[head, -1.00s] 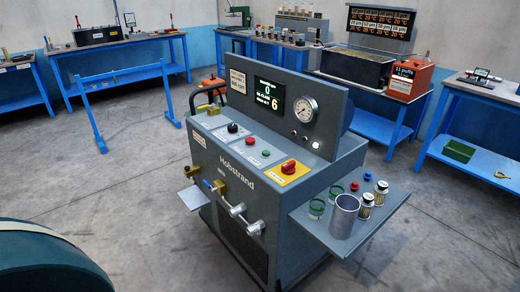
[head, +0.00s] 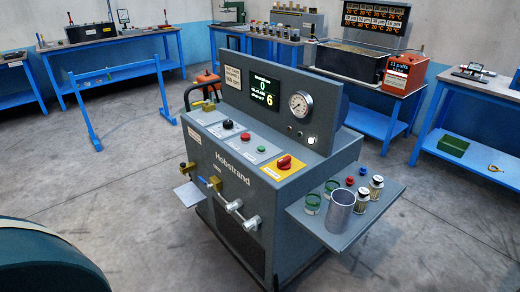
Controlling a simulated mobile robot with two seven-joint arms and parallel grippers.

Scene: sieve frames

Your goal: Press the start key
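The grey Hobstrand machine (head: 235,195) stands in the middle of the head view. Its sloped control panel holds a black knob (head: 228,124), a red button (head: 245,136), a green button (head: 261,148) and a red rotary switch (head: 284,162) on a yellow plate. The labels beside them are too small to read, so I cannot tell by name which is the start key. Above them, a lit display (head: 264,86) shows a 0 and a yellow 6, next to a round gauge (head: 300,104). Neither of my grippers is in view.
A side shelf (head: 330,234) on the machine's right carries a metal cylinder (head: 339,212), jars and small caps. Valves and pipes (head: 233,206) stick out of the front. A large dark green rounded shape (head: 45,260) fills the lower left. Blue benches (head: 465,143) line the walls.

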